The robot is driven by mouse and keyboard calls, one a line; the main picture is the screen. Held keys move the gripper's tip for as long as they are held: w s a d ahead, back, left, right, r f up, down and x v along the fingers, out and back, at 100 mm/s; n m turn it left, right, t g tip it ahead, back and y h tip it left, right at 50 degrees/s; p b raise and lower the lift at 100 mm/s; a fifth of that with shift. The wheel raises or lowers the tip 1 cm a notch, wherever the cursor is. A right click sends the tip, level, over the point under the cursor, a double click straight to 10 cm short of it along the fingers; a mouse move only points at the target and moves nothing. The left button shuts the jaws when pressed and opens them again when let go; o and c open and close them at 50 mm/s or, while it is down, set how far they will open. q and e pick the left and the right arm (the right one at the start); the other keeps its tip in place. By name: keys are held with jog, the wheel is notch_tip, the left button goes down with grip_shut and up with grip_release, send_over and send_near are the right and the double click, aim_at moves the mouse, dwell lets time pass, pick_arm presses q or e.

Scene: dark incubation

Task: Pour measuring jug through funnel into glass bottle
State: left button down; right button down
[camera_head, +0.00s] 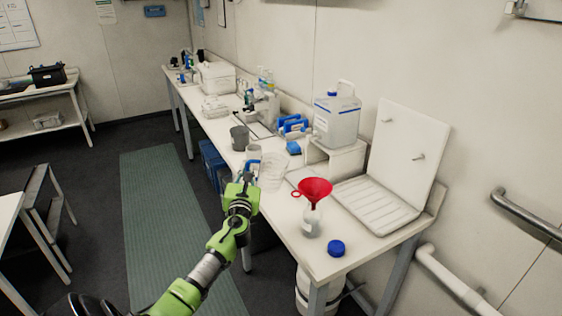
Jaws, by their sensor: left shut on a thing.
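A red funnel (314,189) sits in the neck of a clear glass bottle (311,222) near the front end of the white bench. The bottle stands upright. My left gripper (251,178) is shut on the clear measuring jug (273,171), to the left of the funnel and apart from it. The jug looks roughly upright; its contents are too faint to tell. The gripper's fingertips are partly hidden against the jug. My right gripper is not in view.
A blue cap (336,247) lies in front of the bottle. A white drying rack (381,203) stands to its right. A large jerrycan (336,118) stands on a white stand behind. A grey beaker (239,138) stands farther back along the bench (290,238).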

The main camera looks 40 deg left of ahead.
pick_arm(q)
jog(key=shift+a+f+n+g, duration=0.15)
jog(key=shift+f+n+g, duration=0.15)
jog(key=shift+f+n, duration=0.45)
jog(key=shift+f, duration=0.1)
jog(key=shift+f+n+h+p, duration=0.3)
jog(key=shift+f+p, duration=0.25)
jog(key=shift+p, duration=0.25)
jog(key=shift+f, duration=0.15)
jog(key=shift+a, duration=0.1)
